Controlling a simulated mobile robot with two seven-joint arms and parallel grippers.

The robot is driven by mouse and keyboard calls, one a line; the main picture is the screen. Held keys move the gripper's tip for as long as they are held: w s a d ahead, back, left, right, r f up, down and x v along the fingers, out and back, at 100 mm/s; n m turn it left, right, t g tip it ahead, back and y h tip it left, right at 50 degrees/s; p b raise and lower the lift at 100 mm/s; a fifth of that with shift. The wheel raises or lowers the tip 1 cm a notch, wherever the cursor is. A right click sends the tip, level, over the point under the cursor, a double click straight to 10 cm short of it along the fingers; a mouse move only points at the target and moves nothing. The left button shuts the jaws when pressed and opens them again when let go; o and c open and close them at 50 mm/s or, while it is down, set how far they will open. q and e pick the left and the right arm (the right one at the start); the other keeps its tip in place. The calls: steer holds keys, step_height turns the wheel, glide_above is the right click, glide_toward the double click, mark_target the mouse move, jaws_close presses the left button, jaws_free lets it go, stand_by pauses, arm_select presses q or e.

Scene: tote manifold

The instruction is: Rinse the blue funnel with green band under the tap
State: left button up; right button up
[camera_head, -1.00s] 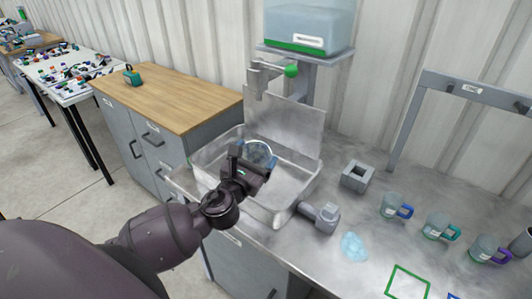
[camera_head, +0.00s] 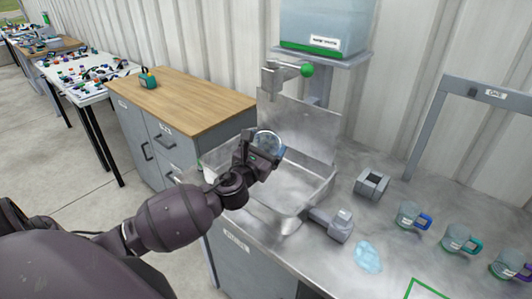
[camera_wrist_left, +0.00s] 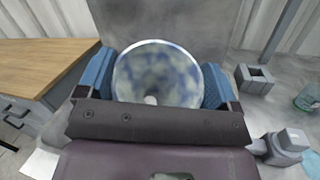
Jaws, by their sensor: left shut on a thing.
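The funnel (camera_wrist_left: 158,75) shows in the left wrist view as a round, pale cone with blue-grey smudges and a light rim. Its green band is hidden. My left gripper (camera_head: 268,150) is shut on the funnel, with blue finger pads on both sides of it. In the head view the funnel (camera_head: 268,139) is mostly behind the gripper, held above the sink basin (camera_head: 300,205). The tap (camera_head: 276,76) with a green-ended lever (camera_head: 306,69) stands above and behind the funnel. No water shows under the tap. My right gripper is not in view.
A water tank (camera_head: 325,22) sits on a shelf above the tap. On the counter right of the basin are a grey tool-like block (camera_head: 332,224), a hollow square block (camera_head: 371,183), a light blue cloth (camera_head: 368,256) and mugs (camera_head: 411,216). A wooden-topped cabinet (camera_head: 182,98) stands to the left.

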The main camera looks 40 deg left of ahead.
mark_target(266, 140)
arm_select(q)
steer(key=shift+w+a+f+b, duration=0.3)
steer(key=shift+w+a+b, duration=0.3)
steer(key=shift+w, duration=0.3)
steer(key=shift+w+a+f+b, duration=0.15)
steer(key=shift+w+a+b, duration=0.2)
steer(key=shift+w+a, duration=0.5)
steer(key=shift+w, duration=0.15)
steer(key=shift+w+a+f+b, duration=0.25)
steer(key=shift+w+a+b, duration=0.1)
steer(key=shift+w+a, duration=0.6)
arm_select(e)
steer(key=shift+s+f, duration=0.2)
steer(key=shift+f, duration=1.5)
arm_select(q)
steer(key=shift+w+d, duration=0.1)
steer(key=shift+d, duration=0.05)
